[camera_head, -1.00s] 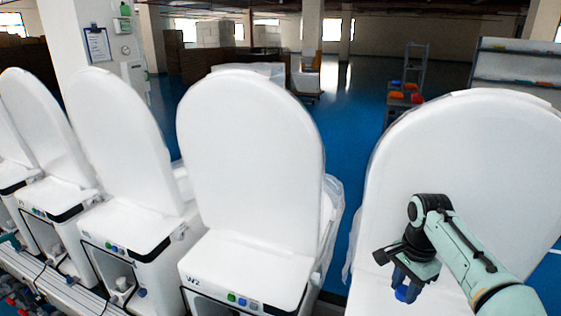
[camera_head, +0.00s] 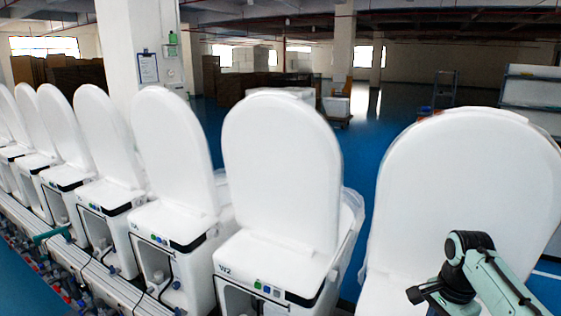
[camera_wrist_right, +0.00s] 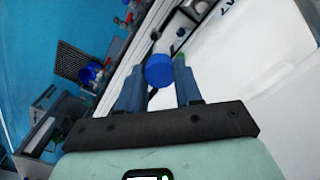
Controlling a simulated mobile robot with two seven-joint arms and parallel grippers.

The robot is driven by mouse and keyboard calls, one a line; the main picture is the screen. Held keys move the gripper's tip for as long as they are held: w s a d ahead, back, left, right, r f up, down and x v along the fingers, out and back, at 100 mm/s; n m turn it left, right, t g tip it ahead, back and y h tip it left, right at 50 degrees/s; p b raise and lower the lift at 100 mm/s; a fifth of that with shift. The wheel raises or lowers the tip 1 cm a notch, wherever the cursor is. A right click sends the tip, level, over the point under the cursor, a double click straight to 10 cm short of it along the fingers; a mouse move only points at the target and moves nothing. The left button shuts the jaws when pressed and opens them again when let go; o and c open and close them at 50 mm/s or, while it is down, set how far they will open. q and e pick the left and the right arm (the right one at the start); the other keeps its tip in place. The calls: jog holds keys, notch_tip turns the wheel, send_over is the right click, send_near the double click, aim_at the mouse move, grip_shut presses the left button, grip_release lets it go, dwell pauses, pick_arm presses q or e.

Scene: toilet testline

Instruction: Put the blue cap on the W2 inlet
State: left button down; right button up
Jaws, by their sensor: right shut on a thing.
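The W2 inlet is not visible; the lower front is cut off by the frame. My right gripper (camera_wrist_right: 157,82) is shut on the round blue cap (camera_wrist_right: 159,70), which sits between the fingertips in the right wrist view. In the head view my right arm is at lower right, in front of the nearest toilet; its fingers and the cap are below the frame. My left gripper is not in view.
A row of similar white toilets (camera_head: 172,150) runs to the left along a metal rail (camera_head: 95,275) with hoses and fittings. The nearest toilet (camera_head: 470,180) stands at right behind my arm. Blue floor is open behind the row.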

jog(key=w+a+f+n, duration=0.2)
jog(key=a+f+n, duration=1.2)
jog(key=a+f, duration=0.25)
notch_tip(320, 180, down, 10)
jog(key=s+r, duration=0.1)
jog(key=s, duration=0.1)
jog(key=shift+n, duration=0.4)
jog(key=shift+s+d+r, duration=0.1)
jog(key=shift+s+r, duration=0.1)
jog(key=shift+r, duration=0.85)
jog(key=shift+s+d+r, duration=0.1)
jog(key=shift+s+r, duration=0.1)
jog(key=shift+r, duration=0.8)
